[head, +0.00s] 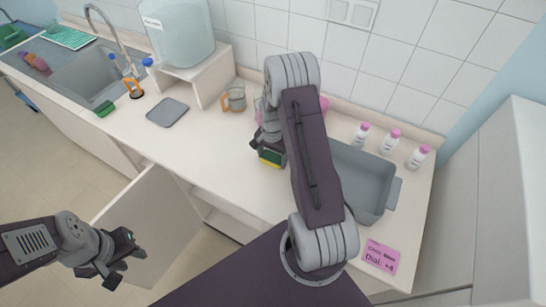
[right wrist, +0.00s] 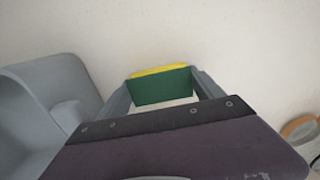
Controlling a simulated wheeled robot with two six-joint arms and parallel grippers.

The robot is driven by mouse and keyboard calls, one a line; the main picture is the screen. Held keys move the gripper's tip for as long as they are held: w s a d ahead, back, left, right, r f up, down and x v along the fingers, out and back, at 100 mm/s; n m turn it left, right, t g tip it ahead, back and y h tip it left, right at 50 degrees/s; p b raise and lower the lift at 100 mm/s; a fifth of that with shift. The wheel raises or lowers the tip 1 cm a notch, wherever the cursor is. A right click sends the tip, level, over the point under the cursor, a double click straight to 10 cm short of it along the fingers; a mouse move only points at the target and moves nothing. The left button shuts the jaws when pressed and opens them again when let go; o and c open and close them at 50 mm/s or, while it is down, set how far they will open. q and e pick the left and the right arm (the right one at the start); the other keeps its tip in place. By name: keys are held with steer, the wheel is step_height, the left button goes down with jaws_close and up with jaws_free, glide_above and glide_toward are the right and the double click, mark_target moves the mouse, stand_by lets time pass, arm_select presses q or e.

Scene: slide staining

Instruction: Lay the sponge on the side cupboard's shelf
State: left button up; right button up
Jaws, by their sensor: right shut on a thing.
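The sponge (head: 271,158), green with a yellow layer, is held between the fingers of my right gripper (head: 268,142), over the counter to the left of the grey basin. In the right wrist view the sponge (right wrist: 162,88) sits between both fingers, above a pale surface. My left gripper (head: 124,262) is empty and looks open, low in front of an open cupboard door (head: 150,220). Part of the cupboard inside (head: 205,208) shows below the counter edge, mostly hidden. A tall white cabinet (head: 505,200) stands at the right; I cannot tell which is the side cupboard.
The grey basin (head: 375,180) and several pink-capped bottles (head: 389,142) stand at the right of the counter, with a pink label (head: 381,256) in front. A grey mat (head: 167,112), a jug (head: 234,99) and a sink (head: 90,75) are left. The counter's middle is clear.

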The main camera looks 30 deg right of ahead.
steer(key=shift+d+f, duration=0.15)
steer(key=shift+f, duration=0.15)
steer(key=o, duration=1.3)
